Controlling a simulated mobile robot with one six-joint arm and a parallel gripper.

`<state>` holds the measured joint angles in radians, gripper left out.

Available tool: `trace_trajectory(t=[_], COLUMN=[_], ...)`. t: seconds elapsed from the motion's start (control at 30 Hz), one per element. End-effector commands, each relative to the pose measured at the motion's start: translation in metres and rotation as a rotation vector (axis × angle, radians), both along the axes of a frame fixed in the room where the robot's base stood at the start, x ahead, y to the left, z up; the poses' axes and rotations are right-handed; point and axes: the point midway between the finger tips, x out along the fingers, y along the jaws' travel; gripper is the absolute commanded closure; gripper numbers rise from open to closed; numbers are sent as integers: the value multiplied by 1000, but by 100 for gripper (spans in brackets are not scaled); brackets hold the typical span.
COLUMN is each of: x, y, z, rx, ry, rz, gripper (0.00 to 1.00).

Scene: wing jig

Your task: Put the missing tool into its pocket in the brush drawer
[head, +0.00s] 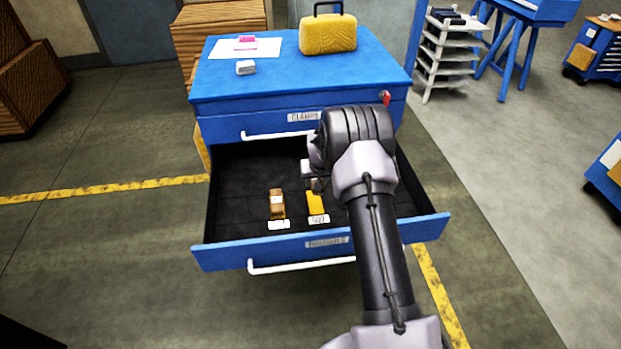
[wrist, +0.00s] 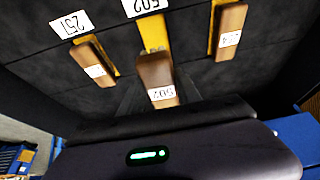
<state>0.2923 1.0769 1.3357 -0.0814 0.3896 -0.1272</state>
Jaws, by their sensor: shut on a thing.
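The brush drawer (head: 240,175) is pulled open, with a dark lining. My gripper (head: 313,180) is inside its outline, above the lining, and shut on a brown tool (wrist: 155,72) labelled 502. In the wrist view the tool's far end overlaps the near part of an empty yellow pocket (wrist: 151,32), whose label (wrist: 145,6) also reads 502. I cannot tell the height between them. The yellow pocket (head: 315,202) also shows in the head view, just in front of my gripper. My arm hides the drawer's right part.
A brown tool (wrist: 95,62) lies in the pocket labelled 251, left of the yellow one; another (wrist: 229,28) lies to the right. The blue cabinet top (head: 280,80) above carries a yellow case (head: 328,36), a paper sheet and a small white block (head: 246,67).

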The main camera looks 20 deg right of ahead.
Motion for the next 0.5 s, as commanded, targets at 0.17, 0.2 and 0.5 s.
trace_trajectory(t=[0.17,0.2,0.5], x=[1,1,1], y=[-2,-2,-2], z=[-6,-8,-42], rx=[-1,0,0], ry=[-2,-1,0], rz=[-2,-2,-2], gripper=[100,100,100])
